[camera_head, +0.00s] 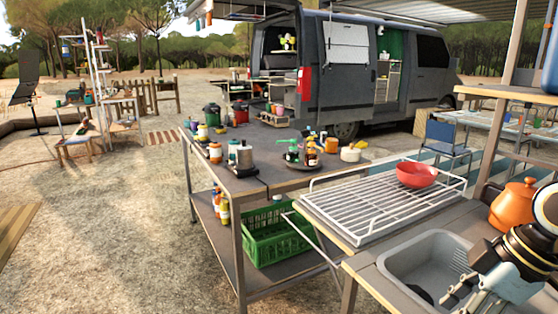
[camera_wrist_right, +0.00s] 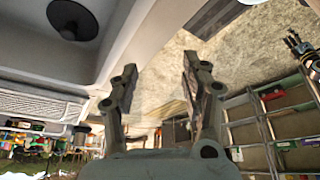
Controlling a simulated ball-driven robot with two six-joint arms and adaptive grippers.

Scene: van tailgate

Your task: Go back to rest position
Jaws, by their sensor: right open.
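My right gripper (camera_head: 462,292) is at the lower right of the head view, over the edge of the grey sink (camera_head: 418,262). In the right wrist view my right gripper (camera_wrist_right: 158,82) has its two fingers spread apart with nothing between them. The sink (camera_wrist_right: 35,65) also shows there at the upper left, with a dark round shape (camera_wrist_right: 72,18) in it. My left gripper does not show in the head view.
A wire rack (camera_head: 370,210) with a red bowl (camera_head: 416,175) lies beside the sink. An orange pot (camera_head: 512,206) stands close behind my right arm. A dark table (camera_head: 235,180) holds jars and pots, with a green crate (camera_head: 275,238) below. Open ground lies left.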

